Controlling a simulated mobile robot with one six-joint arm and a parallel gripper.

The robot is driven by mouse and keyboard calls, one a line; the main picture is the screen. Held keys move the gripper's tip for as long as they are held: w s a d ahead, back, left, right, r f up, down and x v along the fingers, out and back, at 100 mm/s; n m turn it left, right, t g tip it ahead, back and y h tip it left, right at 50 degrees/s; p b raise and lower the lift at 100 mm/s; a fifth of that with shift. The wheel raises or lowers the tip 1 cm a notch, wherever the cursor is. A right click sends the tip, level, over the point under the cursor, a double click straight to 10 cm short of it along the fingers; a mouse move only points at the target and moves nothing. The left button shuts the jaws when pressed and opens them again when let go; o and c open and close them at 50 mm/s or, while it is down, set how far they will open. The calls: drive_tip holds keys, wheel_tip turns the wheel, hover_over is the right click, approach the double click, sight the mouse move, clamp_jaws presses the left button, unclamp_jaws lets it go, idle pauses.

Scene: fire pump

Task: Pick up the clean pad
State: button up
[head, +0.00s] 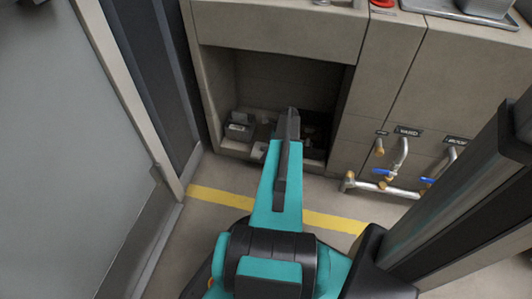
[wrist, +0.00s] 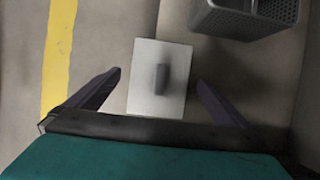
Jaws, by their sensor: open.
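A pale square pad-like plate (wrist: 143,97) with a short dark grey grip bar (wrist: 162,78) on top lies flat on the floor of the recess in the wrist view. I take it to be the clean pad. My gripper (wrist: 160,76) is open, with one dark finger on each side of the plate and a gap on both sides. Neither finger appears to touch it; the height above it is hard to tell. In the head view my gripper (head: 288,118) reaches into the low recess, and the arm hides part of what lies there.
A grey mesh basket (wrist: 240,22) stands near the plate. The recess (head: 285,80) has walls on its sides and a panel above. Pipes with blue-handled valves (head: 383,172) stick out at right. A yellow floor line (head: 222,197) runs in front.

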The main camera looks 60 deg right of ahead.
drive_tip(key=shift+w+f, duration=0.2)
drive_tip(key=shift+f, duration=0.35)
drive_tip(key=c, duration=1.1)
wheel_tip(320, 180, up, 10)
drive_tip(key=p, duration=0.3)
drive_tip(key=shift+p, duration=0.35)
